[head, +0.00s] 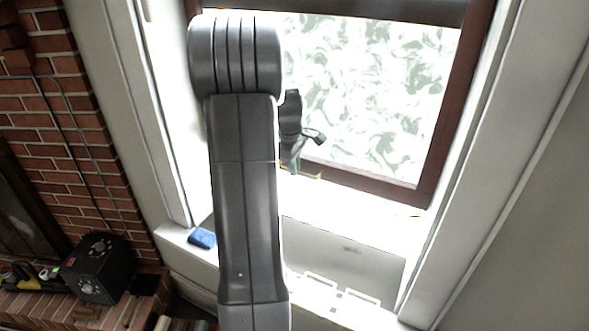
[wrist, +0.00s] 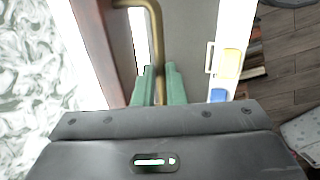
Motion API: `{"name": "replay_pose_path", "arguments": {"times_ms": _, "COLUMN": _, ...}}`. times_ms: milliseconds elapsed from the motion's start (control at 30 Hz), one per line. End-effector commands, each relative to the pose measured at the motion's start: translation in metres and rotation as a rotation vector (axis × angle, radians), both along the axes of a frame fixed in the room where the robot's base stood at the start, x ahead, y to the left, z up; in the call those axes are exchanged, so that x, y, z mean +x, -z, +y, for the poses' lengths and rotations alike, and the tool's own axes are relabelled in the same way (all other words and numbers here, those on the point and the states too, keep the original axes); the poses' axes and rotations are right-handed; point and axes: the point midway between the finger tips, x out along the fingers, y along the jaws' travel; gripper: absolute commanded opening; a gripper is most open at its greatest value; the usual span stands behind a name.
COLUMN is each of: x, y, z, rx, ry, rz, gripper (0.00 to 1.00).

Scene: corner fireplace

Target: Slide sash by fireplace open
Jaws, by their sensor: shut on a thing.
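The sash (head: 375,95) is a window with a dark red-brown frame and green-white patterned glass, in the upper middle of the head view. Its patterned glass also shows at the left of the wrist view (wrist: 40,75). A bent brass handle (wrist: 155,25) runs down between the green fingers of my gripper (wrist: 158,84). My gripper is shut on this handle; the exact contact is partly hidden by the fingers. In the head view my gripper (head: 296,165) is at the lower rail of the sash, and my arm covers the sash's left part.
A blue block (head: 202,238) lies on the white sill left of my arm. A grey panel (head: 345,250) is below the sash. A black box with fans (head: 95,267) stands on the brick hearth at left. The white window casing (head: 470,150) bounds the right side.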

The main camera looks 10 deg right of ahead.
Motion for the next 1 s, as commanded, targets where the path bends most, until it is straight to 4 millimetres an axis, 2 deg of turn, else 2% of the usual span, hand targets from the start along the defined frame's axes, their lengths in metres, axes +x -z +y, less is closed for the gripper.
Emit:
{"name": "replay_pose_path", "arguments": {"times_ms": 33, "x": 0.002, "y": -0.005, "z": 0.0, "rx": -0.001, "ry": -0.001, "rz": -0.008, "gripper": 0.0}}
{"name": "replay_pose_path", "arguments": {"times_ms": 367, "x": 0.002, "y": -0.005, "z": 0.0, "rx": -0.001, "ry": -0.001, "rz": -0.007, "gripper": 0.0}}
{"name": "replay_pose_path", "arguments": {"times_ms": 400, "x": 0.002, "y": -0.005, "z": 0.0, "rx": -0.001, "ry": -0.001, "rz": -0.007, "gripper": 0.13}}
{"name": "replay_pose_path", "arguments": {"times_ms": 500, "x": 0.001, "y": -0.004, "z": 0.0, "rx": -0.001, "ry": -0.001, "rz": -0.006, "gripper": 0.32}}
{"name": "replay_pose_path", "arguments": {"times_ms": 833, "x": 0.0, "y": -0.005, "z": 0.0, "rx": -0.001, "ry": 0.0, "rz": -0.003, "gripper": 0.32}}
{"name": "replay_pose_path", "arguments": {"times_ms": 1000, "x": -0.002, "y": -0.025, "z": 0.003, "rx": -0.001, "ry": -0.001, "rz": -0.006, "gripper": 0.32}}
